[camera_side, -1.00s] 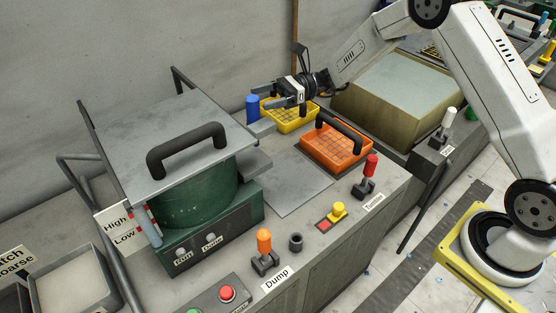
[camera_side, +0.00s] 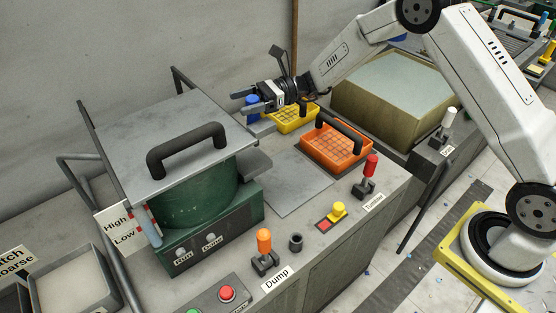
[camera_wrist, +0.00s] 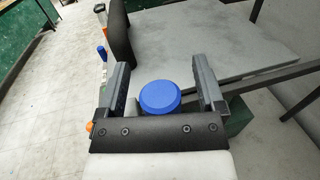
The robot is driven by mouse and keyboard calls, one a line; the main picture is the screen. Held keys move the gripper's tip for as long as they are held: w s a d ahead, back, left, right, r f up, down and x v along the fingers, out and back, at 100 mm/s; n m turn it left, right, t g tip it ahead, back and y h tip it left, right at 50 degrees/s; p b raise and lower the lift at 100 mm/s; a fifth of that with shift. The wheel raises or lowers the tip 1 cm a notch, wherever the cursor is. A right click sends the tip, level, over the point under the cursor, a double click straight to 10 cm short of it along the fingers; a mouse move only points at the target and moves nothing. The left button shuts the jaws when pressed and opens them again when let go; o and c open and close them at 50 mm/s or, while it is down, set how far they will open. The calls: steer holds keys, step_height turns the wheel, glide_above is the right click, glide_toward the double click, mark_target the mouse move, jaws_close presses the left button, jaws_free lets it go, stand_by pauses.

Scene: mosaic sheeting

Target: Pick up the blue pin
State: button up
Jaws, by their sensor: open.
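The blue pin (camera_side: 252,103) stands upright on the bench between the covered green machine and the yellow tray, partly hidden by my gripper in the side view. In the wrist view the round top of the blue pin (camera_wrist: 160,96) shows between my jaws, a little nearer the left-right middle than either finger. My gripper (camera_side: 242,102) is open, with its two fingers pointing left at the pin. In the wrist view my gripper (camera_wrist: 162,82) has a finger on each side of the pin, with gaps to both. I cannot tell whether the fingers are level with it.
A yellow tray (camera_side: 296,122) and an orange tray (camera_side: 335,147) with black handles sit to the right. The grey lid (camera_side: 170,130) of the green machine (camera_side: 195,200) lies close at the left. A bare plate (camera_side: 290,183) is free in front. The wall is behind.

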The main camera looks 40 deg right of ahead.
jaws_close()
steer(key=shift+r, duration=0.1)
step_height(320, 180, up, 10)
stand_by(0.9)
stand_by(0.7)
